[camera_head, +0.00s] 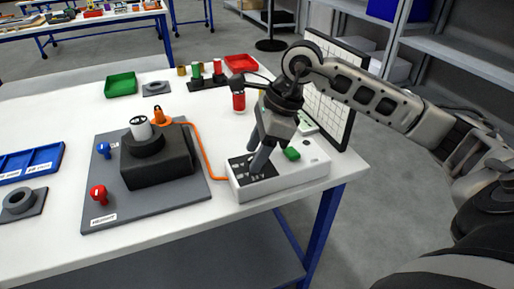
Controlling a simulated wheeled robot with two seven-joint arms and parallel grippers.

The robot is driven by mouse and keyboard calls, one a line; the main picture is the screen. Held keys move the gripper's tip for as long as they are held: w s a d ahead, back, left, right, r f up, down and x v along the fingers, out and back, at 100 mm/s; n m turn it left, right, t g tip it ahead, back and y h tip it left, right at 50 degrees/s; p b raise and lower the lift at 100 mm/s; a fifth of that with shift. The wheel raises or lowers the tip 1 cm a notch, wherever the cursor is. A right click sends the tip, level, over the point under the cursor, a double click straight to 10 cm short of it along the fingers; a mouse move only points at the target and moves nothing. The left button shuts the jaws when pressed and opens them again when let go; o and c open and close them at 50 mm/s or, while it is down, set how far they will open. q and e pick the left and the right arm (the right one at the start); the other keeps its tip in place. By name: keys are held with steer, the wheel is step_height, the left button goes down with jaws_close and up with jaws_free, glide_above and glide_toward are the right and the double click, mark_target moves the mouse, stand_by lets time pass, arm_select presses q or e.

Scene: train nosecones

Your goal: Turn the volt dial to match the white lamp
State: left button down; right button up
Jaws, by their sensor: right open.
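A white control box (300,178) stands near the front right of the table. It has a dark labelled panel (238,166) and a green button (292,153). My right gripper (262,164) is open, pointing down over the dark panel with its fingers close to it. The fingers cover part of the panel, so I cannot make out the volt dial or any touch. My left gripper is not in view.
An orange cable (205,154) runs from the block to the box. The grey board (150,209) carries a blue knob (103,149) and a red knob (98,193). A gridded panel (330,110) stands behind my right gripper. A green tray (120,85) and red tray (240,62) lie farther back.

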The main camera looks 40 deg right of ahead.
steer(key=c, duration=1)
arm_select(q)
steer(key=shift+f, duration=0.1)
